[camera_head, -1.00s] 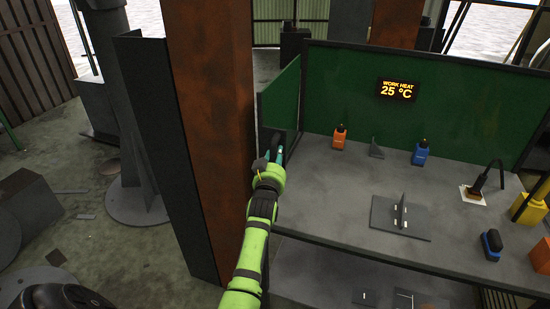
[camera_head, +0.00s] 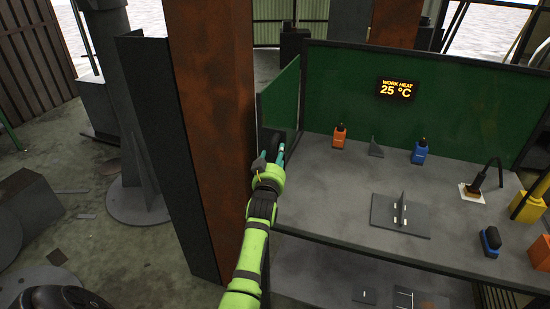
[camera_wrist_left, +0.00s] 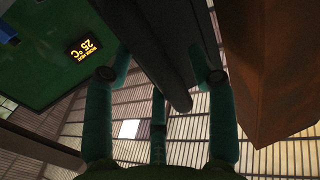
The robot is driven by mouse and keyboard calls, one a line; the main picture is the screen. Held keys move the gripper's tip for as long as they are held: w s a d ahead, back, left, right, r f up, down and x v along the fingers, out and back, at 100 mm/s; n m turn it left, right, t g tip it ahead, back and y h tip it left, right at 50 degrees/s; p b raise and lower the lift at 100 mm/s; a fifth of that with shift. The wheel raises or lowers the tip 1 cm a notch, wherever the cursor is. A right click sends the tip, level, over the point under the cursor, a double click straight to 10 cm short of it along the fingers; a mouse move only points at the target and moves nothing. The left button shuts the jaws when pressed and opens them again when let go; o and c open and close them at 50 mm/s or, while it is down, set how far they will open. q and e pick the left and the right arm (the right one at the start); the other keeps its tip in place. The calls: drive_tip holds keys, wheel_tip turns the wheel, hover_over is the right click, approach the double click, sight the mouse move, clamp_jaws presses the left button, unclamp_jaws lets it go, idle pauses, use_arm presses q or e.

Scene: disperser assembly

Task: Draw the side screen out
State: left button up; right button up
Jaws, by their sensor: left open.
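The side screen (camera_head: 278,102) is a green panel in a dark frame, standing along the left end of the workbench. My left gripper (camera_head: 272,156) is at its lower front edge, beside the rusty column. In the left wrist view, my teal fingers (camera_wrist_left: 164,78) are spread apart, with a dark bar-like part (camera_wrist_left: 165,60) between them. Gaps show on its sides, and I cannot tell whether any finger touches it. In the head view, the gripper hides part of the screen's lower edge. My right gripper is not in view.
The rusty column (camera_head: 213,120) stands close to the left of my gripper. The grey workbench (camera_head: 330,185) holds an orange bottle (camera_head: 339,137), a blue bottle (camera_head: 420,153) and a plate with an upright fin (camera_head: 400,218). A green back panel (camera_head: 450,110) shows "25 °C".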

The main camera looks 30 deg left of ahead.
use_arm(q)
drive_tip(key=v, duration=0.7)
drive_tip(key=shift+s, duration=0.2)
drive_tip(key=shift+d, duration=0.15)
drive_tip(key=s+d+f+m+g+h, duration=0.15)
drive_tip(key=d+f, duration=0.25)
drive_tip(key=f, duration=0.5)
drive_tip(key=d+f+m+g+h, duration=0.1)
drive_tip(key=d+f+m+h, duration=0.2)
drive_tip(key=f, duration=0.7)
drive_tip(key=s+d+f+g+h, duration=0.1)
drive_tip(key=s+d+f+g, duration=0.15)
drive_tip(key=s+f, duration=0.4)
drive_tip(key=s+d+f+g+h, duration=0.1)
drive_tip(key=s+d+f, duration=0.3)
drive_tip(key=f, duration=0.5)
drive_tip(key=s+d+f+m+g+h, duration=0.15)
drive_tip(key=s+f+g, duration=0.25)
drive_tip(key=s+f, duration=0.95)
drive_tip(key=s+f+g, duration=0.2)
drive_tip(key=s, duration=1)
drive_tip(key=s+f+m+g, duration=0.1)
drive_tip(key=s+f+g, duration=0.2)
drive_tip(key=s, duration=1)
drive_tip(key=shift+a+f, duration=0.35)
drive_tip(key=shift+a, duration=0.1)
